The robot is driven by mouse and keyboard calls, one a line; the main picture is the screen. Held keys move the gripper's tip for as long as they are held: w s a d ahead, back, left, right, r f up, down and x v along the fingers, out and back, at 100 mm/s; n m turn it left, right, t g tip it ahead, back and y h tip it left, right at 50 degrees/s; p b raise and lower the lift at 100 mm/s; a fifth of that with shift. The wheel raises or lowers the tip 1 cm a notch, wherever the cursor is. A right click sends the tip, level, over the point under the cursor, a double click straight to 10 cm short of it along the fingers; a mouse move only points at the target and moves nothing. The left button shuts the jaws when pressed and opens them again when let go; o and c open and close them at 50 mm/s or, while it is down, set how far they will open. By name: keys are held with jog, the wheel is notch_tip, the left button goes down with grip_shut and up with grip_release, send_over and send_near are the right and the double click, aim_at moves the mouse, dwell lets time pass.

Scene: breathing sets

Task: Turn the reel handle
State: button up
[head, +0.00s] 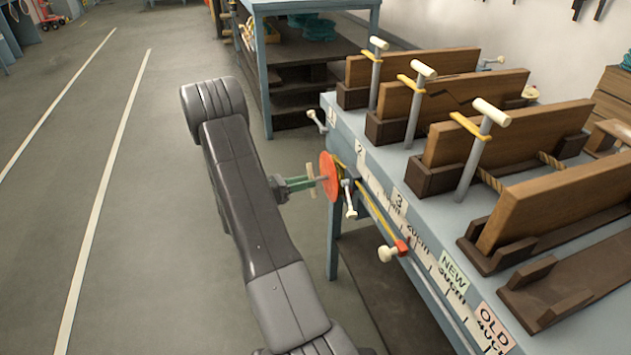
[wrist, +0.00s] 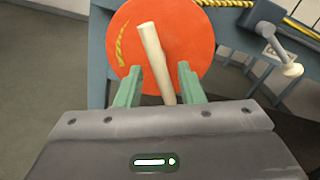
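The orange reel disc (head: 328,172) is mounted at the left end of the blue bench; it fills the upper middle of the wrist view (wrist: 195,40). Its pale wooden handle (wrist: 151,50) is a slightly tilted bar in front of the disc, also visible in the head view (head: 310,186). My gripper (head: 305,182) reaches the reel from the left. In the wrist view, its two green fingers (wrist: 159,75) stand apart on either side of the handle, with gaps visible on both sides. Part of the reel is hidden behind my fingers.
Beside the reel, a crank with a white knob (head: 350,212) sticks out from the bench edge. Another pale knob (head: 387,253) is lower right. Wooden boards with upright clamp posts (head: 475,155) stand on the bench (head: 405,170). The floor to the left is clear.

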aim_at(319, 179)
jog(key=shift+x, duration=1.85)
